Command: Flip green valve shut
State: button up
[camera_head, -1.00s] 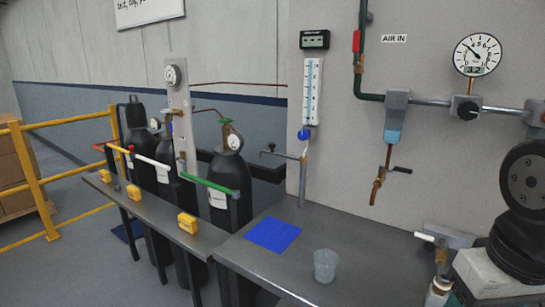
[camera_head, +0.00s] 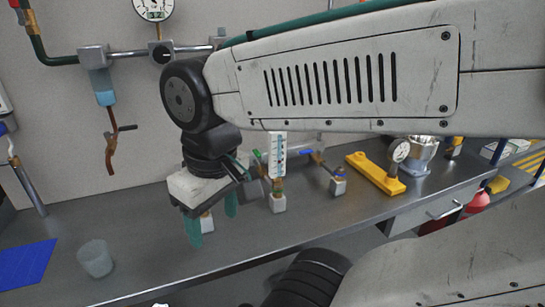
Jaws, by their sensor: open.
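My gripper (camera_head: 212,222) hangs over the bench with its two teal fingers apart and nothing between them. A valve with a pale base (camera_head: 207,222) stands behind it, its upper part hidden by my gripper. A second bench valve (camera_head: 278,203) stands just right of the fingers, with a greenish part above its pale base; I cannot tell its handle. A third bench valve (camera_head: 338,186) has a blue lever (camera_head: 310,153). The long green lever by the gas cylinders is outside this view.
My arm crosses the upper right. A clear cup (camera_head: 95,259) and a blue mat (camera_head: 25,276) are at left on the bench (camera_head: 145,219). A brown tap (camera_head: 112,145) hangs from the wall pipe.

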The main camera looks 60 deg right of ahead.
aim_at(255, 151)
jog(key=k, duration=1.15)
jog(key=z, duration=0.2)
jog(key=i, duration=0.65)
jog(key=z, duration=0.1)
